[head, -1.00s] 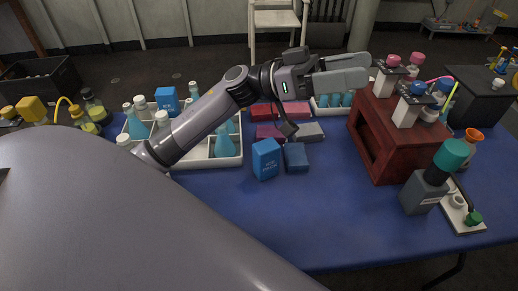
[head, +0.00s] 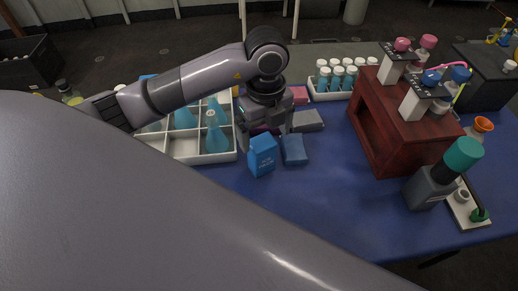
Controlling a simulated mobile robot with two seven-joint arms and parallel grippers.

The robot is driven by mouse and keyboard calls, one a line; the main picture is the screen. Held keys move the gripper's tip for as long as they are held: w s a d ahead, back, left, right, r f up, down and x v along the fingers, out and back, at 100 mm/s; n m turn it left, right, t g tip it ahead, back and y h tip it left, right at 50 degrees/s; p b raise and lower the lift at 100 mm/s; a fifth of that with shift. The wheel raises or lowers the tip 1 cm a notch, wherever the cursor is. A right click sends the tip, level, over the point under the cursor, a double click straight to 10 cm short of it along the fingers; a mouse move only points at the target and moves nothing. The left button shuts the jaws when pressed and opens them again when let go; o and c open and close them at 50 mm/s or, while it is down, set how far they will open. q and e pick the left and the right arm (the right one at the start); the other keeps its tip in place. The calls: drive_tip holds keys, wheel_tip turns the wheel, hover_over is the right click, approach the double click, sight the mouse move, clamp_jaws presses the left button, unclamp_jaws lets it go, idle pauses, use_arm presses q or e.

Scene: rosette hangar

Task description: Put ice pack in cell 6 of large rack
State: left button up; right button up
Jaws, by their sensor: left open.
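The ice pack appears to be the upright blue carton with pale lettering (head: 262,156) on the blue table, right of the white divided rack. My left gripper (head: 264,136) points down just behind the carton, fingers apart. Whether it touches the carton I cannot tell. Another blue box (head: 148,77) shows only a sliver behind my arm. My right gripper is not in view.
A dark blue block (head: 294,150) lies right beside the carton, with a grey block (head: 307,121) and a red one behind. A small rack of capped vials (head: 333,94) and a dark red stand (head: 392,142) are to the right.

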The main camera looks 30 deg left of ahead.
sight(263, 151)
use_arm(q)
wheel_tip(263, 151, down, 7)
drive_tip(key=shift+a+f, duration=0.1)
drive_tip(key=shift+a, duration=0.05)
idle(0.4)
drive_tip(key=c, duration=1.3)
wheel_tip(263, 151, up, 9)
drive_tip(key=shift+r, duration=0.1)
drive_tip(key=shift+c, duration=0.2)
drive_tip(key=shift+r, duration=0.5)
